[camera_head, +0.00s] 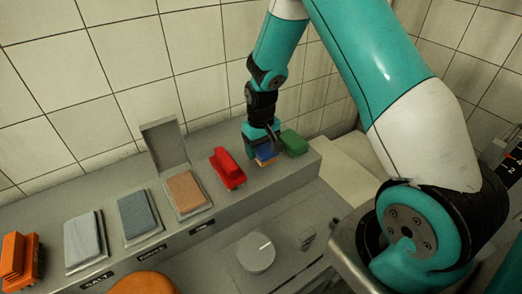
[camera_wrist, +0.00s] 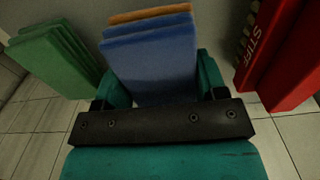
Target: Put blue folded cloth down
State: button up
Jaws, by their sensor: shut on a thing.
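The blue folded cloth (camera_wrist: 152,68) is between the teal fingers of my gripper (camera_wrist: 160,92) in the wrist view. Its layers are upright in that picture, and an orange strip lies along its far edge. In the head view the blue cloth (camera_head: 265,153) shows small under my gripper (camera_head: 262,146), over the right part of the grey ledge (camera_head: 240,191), with orange below the blue. My gripper is shut on the cloth. I cannot tell whether the cloth touches the ledge. The fingers hide part of it.
A green folded cloth (camera_head: 293,142) stands close on the right in the head view. A red brush (camera_head: 227,168) stands close on the left; in the wrist view the red brush (camera_wrist: 290,55) bears the word "STIFF". Farther left are several pads and an orange brush (camera_head: 20,260). A tiled wall rises behind.

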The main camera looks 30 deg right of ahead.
jog(key=shift+f, duration=1.3)
jog(key=shift+f, duration=0.15)
jog(key=o, duration=1)
